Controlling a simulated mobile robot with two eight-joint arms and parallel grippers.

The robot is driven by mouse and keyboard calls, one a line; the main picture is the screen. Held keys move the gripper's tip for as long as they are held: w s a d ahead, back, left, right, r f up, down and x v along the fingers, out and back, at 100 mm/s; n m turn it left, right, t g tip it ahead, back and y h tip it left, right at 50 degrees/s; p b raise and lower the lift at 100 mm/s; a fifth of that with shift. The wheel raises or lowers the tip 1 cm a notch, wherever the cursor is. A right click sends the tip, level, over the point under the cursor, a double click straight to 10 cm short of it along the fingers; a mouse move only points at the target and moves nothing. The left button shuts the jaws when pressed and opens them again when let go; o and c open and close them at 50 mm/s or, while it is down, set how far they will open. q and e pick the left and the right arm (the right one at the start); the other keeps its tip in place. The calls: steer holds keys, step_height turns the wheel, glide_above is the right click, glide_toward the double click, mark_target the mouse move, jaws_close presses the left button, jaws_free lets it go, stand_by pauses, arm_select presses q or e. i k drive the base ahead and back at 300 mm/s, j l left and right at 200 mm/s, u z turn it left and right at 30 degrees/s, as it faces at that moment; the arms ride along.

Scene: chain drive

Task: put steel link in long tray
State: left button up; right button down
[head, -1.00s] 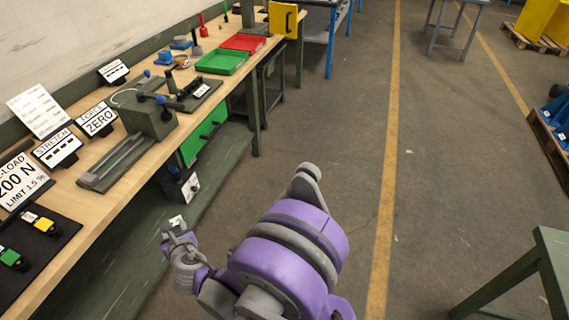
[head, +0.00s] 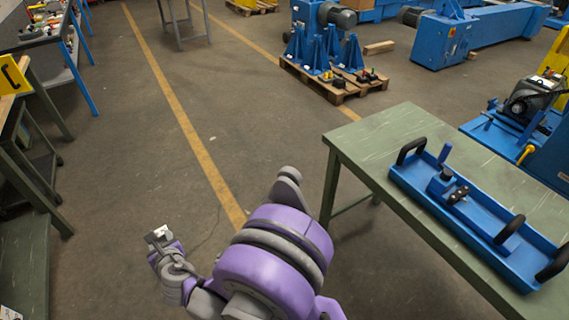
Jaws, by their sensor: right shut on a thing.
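My right gripper (head: 161,240) is at the lower left, held above the floor beside my purple arm. It is shut on a small pale metal piece (head: 158,232), which I take for the steel link; the fingers hide most of it. The long tray (head: 428,201) is blue with black arched handles and lies on a green table at the right. Small dark parts and a blue upright piece are in it. The gripper is well left of the tray, apart from it. My left gripper is not in view.
The green table (head: 385,128) has bare top around the tray. A pallet (head: 335,92) with blue stands is behind it, and a blue machine (head: 540,115) is at the far right. A workbench (head: 30,185) edges the left. Open floor lies between.

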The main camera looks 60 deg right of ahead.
mark_target(481, 212)
steer(key=z, duration=1.5)
steer(key=i+l+z, duration=0.1)
steer(key=l+z, duration=0.2)
steer(key=i+l+z, duration=0.15)
steer(key=l+z, duration=0.2)
